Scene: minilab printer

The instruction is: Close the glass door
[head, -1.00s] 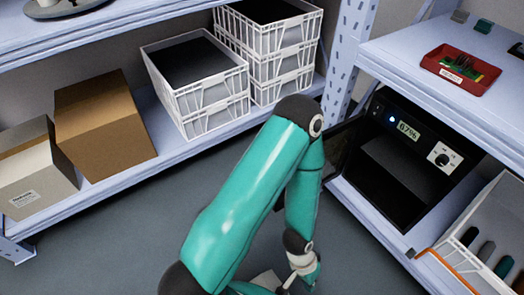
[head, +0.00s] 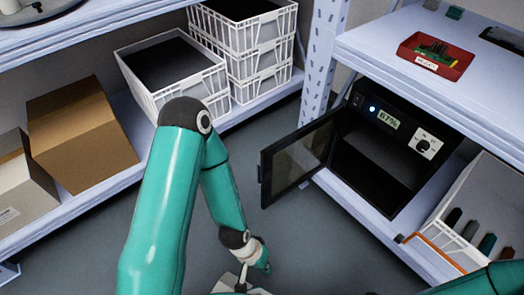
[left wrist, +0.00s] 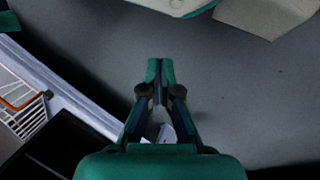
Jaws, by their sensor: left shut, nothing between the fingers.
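The glass door (head: 298,160) has a dark frame and a see-through pane. It stands open, swung out to the left from the black cabinet (head: 398,165), past the shelf edge. The cabinet has a lit display, a blue light and a white knob, and its dark inside shows. My left arm reaches down to the left of the door, apart from it in the head view. My left gripper (left wrist: 160,75) is shut and empty above the grey floor in the left wrist view; its fingertips are hard to make out in the head view. My right gripper is out of view.
A white bin (head: 480,215) with coloured items stands right of the cabinet. A red tray (head: 435,57) lies on the shelf above. White crates (head: 175,75) and cardboard boxes (head: 80,135) fill the left shelf. Open floor (head: 300,245) lies below the door.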

